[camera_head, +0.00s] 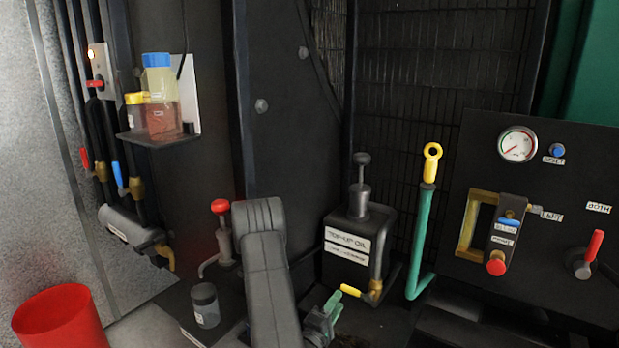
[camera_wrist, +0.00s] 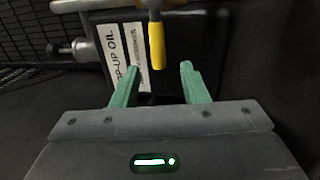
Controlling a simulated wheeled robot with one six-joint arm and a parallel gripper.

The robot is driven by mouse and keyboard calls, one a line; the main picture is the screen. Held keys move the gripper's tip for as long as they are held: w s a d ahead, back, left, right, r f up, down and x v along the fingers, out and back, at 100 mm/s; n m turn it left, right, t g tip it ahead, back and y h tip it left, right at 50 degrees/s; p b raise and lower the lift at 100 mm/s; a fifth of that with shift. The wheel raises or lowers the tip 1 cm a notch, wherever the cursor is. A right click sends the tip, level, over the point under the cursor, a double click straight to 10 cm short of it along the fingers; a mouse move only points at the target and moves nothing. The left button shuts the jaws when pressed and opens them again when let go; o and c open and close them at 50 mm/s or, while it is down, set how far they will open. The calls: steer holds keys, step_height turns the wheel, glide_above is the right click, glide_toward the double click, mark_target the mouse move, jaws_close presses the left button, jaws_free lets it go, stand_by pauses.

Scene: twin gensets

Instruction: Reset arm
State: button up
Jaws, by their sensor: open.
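My arm (camera_head: 264,262) rises in the lower middle of the head view. My gripper (camera_head: 324,318) is at its end, low in the picture, just in front of the top-up oil tank (camera_head: 350,232). In the wrist view my gripper (camera_wrist: 158,82) shows two green fingers spread apart with nothing between them. The tank (camera_wrist: 178,68) lies beyond the fingers. A yellow valve handle (camera_wrist: 156,46) hangs from above near the line between the fingertips, apart from both. In the head view this yellow handle (camera_head: 351,290) is just above and right of my gripper.
A green pipe with a yellow ring handle (camera_head: 432,163) stands right of the tank. A control panel (camera_head: 545,160) with gauge and red levers is at right. A red-topped tap (camera_head: 220,206), a dark jar (camera_head: 205,305) and a red bucket (camera_head: 60,318) are left of my arm. A shelf (camera_head: 160,137) holds bottles.

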mark_target(345, 288)
steer(key=x, duration=0.6)
steer(key=shift+w+d+r, duration=0.15)
steer(key=shift+w+d, duration=0.1)
steer(key=shift+w, duration=0.05)
steer(key=shift+s+a+r+m+h, duration=0.15)
steer(key=shift+r+m+h, duration=0.25)
steer(key=shift+m, duration=0.6)
steer(key=shift+r, duration=0.1)
